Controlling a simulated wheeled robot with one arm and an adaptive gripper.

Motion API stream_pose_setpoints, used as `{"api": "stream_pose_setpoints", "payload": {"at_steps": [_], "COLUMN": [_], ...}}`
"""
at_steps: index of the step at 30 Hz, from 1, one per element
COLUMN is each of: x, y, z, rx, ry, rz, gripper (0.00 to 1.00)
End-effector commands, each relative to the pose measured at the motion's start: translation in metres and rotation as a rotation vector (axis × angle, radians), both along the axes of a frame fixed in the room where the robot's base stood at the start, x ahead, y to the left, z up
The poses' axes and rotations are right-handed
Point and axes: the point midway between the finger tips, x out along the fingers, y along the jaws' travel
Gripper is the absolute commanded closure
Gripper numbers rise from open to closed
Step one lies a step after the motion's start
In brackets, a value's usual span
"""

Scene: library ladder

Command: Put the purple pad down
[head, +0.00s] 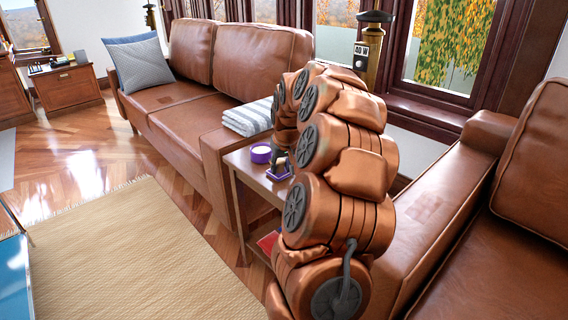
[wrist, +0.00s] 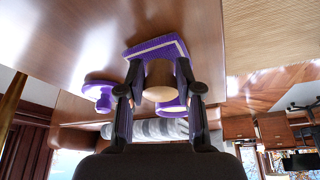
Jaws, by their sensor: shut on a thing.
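The purple pad (wrist: 155,48) has a flat square base with a pale edge and a tan rounded grip (wrist: 160,78). In the wrist view my gripper (wrist: 160,84) is shut on this grip, one dark finger on each side. In the head view the pad (head: 278,170) shows below my gripper (head: 280,157), over the top of a small wooden side table (head: 243,160). My arm hides part of the table. I cannot tell whether the pad's base touches the tabletop.
A round purple item (head: 261,153) stands on the tabletop to the pad's left. A folded striped towel (head: 248,117) lies on the brown sofa's arm behind. A second leather sofa (head: 440,200) is at right. A red item (head: 268,241) lies on the lower shelf.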

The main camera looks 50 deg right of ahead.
Motion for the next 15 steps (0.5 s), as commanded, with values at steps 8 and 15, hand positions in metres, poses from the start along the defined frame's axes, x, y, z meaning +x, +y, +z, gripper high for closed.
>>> {"api": "stream_pose_setpoints", "payload": {"at_steps": [8, 15], "x": [0.0002, 0.0002], "y": [-0.0001, -0.0001], "z": [-0.0002, -0.0002], "rx": [0.0, 0.0], "ry": [0.0, 0.0], "rz": [0.0, 0.0], "gripper": [0.4, 0.4]}}
